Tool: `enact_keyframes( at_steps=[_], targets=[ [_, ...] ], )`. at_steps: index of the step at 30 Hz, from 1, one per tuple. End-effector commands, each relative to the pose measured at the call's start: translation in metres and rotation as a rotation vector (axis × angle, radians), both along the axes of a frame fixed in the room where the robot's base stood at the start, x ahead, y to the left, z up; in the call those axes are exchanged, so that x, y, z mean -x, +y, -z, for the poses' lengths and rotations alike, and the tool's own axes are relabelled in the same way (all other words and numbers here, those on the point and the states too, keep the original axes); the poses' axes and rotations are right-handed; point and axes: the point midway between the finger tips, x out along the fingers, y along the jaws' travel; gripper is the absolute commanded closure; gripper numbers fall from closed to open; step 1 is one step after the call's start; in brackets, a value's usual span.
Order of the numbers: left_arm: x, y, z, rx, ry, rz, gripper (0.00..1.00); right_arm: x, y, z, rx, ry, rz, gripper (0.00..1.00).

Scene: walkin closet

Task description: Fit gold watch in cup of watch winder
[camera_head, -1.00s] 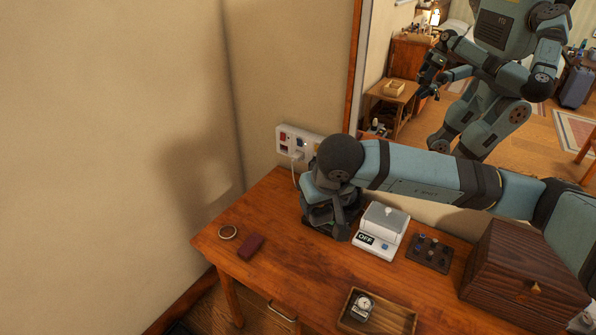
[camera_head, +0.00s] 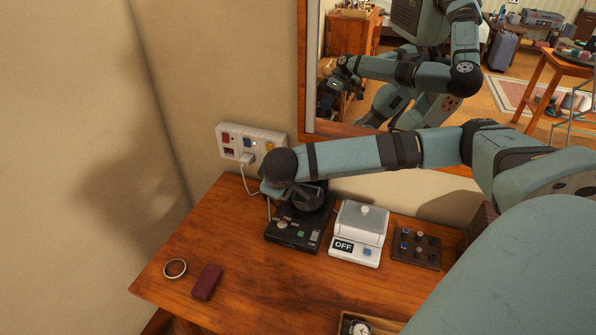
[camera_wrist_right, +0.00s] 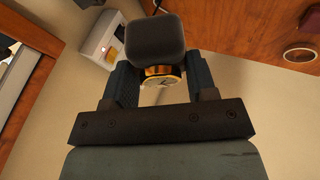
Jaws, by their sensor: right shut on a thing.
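The gold watch (camera_wrist_right: 162,72) shows in the right wrist view between the two fingers of my right gripper (camera_wrist_right: 160,80), which is shut on it. A dark rounded block (camera_wrist_right: 158,38) sits directly against the watch; I cannot tell whether it is a cushion or part of the winder. In the head view the black watch winder (camera_head: 292,234) stands on the table, with buttons on its front. My right wrist is over its back, and the arm hides the winder's cup and the watch. My left gripper is not in view.
A white device reading OFF (camera_head: 355,238) stands right of the winder, with a dark knob board (camera_head: 417,249) beyond it. A ring-shaped item (camera_head: 175,268) and a dark red block (camera_head: 206,282) lie at left. A socket strip (camera_head: 250,143) is on the wall. A tray watch (camera_head: 360,327) is in front.

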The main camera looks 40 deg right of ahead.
Motion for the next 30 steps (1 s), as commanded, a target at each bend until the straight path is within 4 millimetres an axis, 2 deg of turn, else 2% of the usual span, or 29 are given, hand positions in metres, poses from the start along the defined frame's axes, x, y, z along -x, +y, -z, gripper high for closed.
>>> enact_keyframes(
  at_steps=[1,3,9,19,30],
  targets=[
    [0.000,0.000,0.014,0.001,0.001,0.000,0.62,0.002,-0.016,0.021,0.043,-0.010,-0.028,1.00],
    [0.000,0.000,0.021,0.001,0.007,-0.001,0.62,0.003,-0.033,0.035,0.090,-0.029,-0.071,1.00],
    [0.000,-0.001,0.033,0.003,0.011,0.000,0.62,0.005,-0.064,0.058,0.173,-0.072,-0.154,1.00],
    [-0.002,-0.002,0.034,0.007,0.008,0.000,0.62,0.003,-0.075,0.067,0.191,-0.083,-0.174,1.00],
    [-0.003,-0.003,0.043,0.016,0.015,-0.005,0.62,-0.005,-0.092,0.091,0.190,-0.081,-0.173,1.00]
  ],
)
